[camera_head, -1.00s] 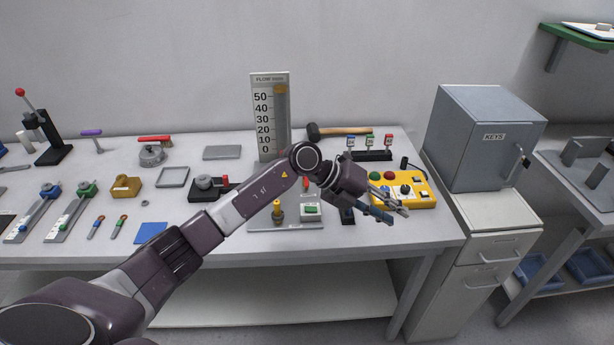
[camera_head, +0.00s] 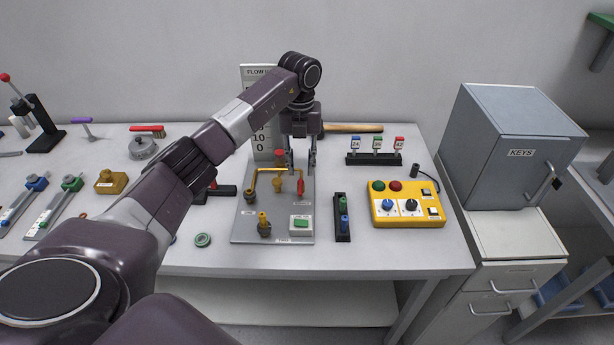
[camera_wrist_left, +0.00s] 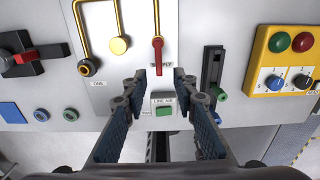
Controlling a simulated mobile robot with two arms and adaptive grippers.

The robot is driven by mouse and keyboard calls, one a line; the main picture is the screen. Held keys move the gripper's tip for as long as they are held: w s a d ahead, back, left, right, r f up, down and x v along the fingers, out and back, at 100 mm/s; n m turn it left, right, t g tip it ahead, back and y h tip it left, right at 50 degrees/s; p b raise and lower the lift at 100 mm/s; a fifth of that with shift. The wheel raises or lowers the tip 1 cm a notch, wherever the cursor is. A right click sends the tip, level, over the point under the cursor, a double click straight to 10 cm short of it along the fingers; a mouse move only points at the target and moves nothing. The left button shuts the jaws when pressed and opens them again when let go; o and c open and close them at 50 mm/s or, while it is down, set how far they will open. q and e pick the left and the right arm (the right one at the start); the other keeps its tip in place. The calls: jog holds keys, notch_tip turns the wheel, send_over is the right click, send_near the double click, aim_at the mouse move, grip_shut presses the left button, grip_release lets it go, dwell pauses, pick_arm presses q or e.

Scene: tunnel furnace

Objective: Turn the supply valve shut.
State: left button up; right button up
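A grey valve plate (camera_head: 284,206) lies on the bench with yellow piping (camera_head: 257,176). A red lever (camera_head: 301,187) sits at the right end of the pipe; it also shows in the wrist view (camera_wrist_left: 157,55). A brass knob (camera_head: 277,185), a brass fitting (camera_head: 264,225) and a green button (camera_head: 301,223) are on the same plate. My left gripper (camera_head: 298,166) points down above the back of the plate. In the wrist view its fingers (camera_wrist_left: 160,76) are apart and empty, with the lever's near end between the tips. My right gripper is out of view.
A flow gauge (camera_head: 258,73) stands behind, partly hidden by my arm. Right of the plate are a dark holder (camera_head: 342,230) and a yellow control box (camera_head: 407,215). A grey key cabinet (camera_head: 510,150) stands at right.

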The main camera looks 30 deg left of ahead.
aim_at(300, 190)
pick_arm(q)
jog(key=shift+s+f+p, duration=0.45)
jog(key=shift+s+f, duration=0.25)
jog(key=shift+f, duration=0.35)
jog(key=f, duration=0.2)
jog(key=shift+w+d+f+p, duration=0.1)
jog(key=shift+w+f+p, duration=0.1)
jog(key=shift+f+p, duration=0.15)
jog(key=shift+w+f, duration=0.1)
jog(key=shift+f, duration=0.7)
jog(key=shift+w, duration=0.1)
jog(key=c, duration=0.7)
grip_shut()
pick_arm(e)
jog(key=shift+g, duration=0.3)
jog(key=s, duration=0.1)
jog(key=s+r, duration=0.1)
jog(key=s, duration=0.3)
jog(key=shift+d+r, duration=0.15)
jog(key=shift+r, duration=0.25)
